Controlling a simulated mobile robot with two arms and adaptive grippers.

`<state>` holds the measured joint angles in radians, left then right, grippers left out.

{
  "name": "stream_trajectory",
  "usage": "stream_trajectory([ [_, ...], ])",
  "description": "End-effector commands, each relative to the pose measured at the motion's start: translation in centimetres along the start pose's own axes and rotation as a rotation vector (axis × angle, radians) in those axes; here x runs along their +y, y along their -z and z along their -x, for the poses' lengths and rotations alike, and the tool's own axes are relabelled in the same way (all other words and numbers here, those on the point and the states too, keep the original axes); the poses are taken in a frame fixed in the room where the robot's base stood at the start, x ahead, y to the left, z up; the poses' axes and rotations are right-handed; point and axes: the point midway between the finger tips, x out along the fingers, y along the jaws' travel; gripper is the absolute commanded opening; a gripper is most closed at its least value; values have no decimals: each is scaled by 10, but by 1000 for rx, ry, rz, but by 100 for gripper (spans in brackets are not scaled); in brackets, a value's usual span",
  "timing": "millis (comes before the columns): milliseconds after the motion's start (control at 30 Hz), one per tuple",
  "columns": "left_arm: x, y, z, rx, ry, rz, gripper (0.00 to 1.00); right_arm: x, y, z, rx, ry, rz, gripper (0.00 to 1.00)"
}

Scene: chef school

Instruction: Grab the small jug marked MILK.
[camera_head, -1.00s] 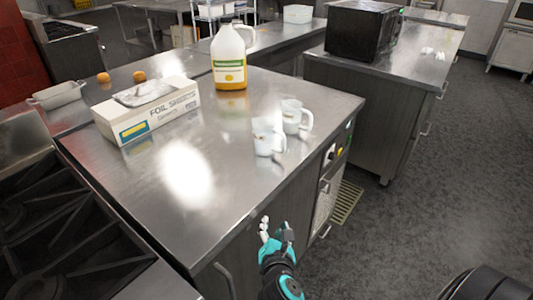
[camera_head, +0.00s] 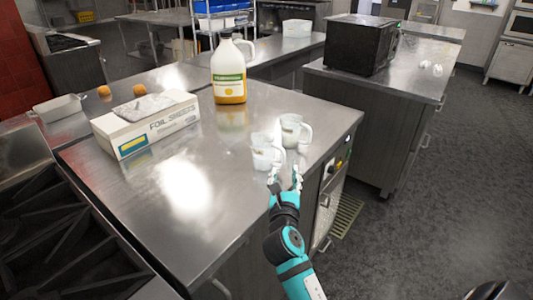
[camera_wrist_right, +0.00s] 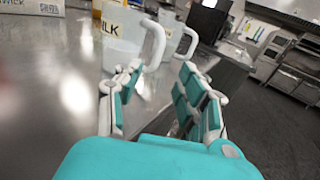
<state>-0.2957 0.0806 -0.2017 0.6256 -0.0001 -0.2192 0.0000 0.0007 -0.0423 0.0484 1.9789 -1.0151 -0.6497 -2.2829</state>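A small translucent white jug (camera_head: 266,156) stands upright on the steel counter near its right edge. In the right wrist view the jug (camera_wrist_right: 120,32) shows the letters "ILK", with the start of the word cut off or hidden. Its handle points right, toward my gripper. My right gripper (camera_head: 285,178) is at the counter edge, just in front of the jug. In the right wrist view its fingers (camera_wrist_right: 160,80) are spread, with the handle beyond their tips and nothing held. My left gripper is not in view.
A second similar jug (camera_head: 291,130) stands close behind the first. A large bottle (camera_head: 229,75) of yellow liquid, a foil sheets box (camera_head: 155,128) and two orange fruits stand farther left. A black oven (camera_head: 358,45) is on the counter behind. The counter's front is clear.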

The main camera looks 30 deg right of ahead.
Motion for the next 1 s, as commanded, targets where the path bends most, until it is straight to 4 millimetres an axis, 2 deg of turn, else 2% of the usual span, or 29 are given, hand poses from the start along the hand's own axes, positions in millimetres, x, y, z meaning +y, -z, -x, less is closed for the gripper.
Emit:
stream_trajectory([
  [167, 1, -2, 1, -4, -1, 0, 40, 0, -1, -11, 0, 2, 0, 39],
  [500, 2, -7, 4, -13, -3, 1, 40, 5, -3, -56, 0, 1, 0, 39],
  [767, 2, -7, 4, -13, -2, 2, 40, 5, -2, -59, 0, 1, 0, 39],
  [867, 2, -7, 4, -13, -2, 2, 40, 5, -2, -59, 0, 1, 0, 30],
  [1000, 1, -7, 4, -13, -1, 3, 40, 5, -2, -59, 0, 1, 0, 12],
])
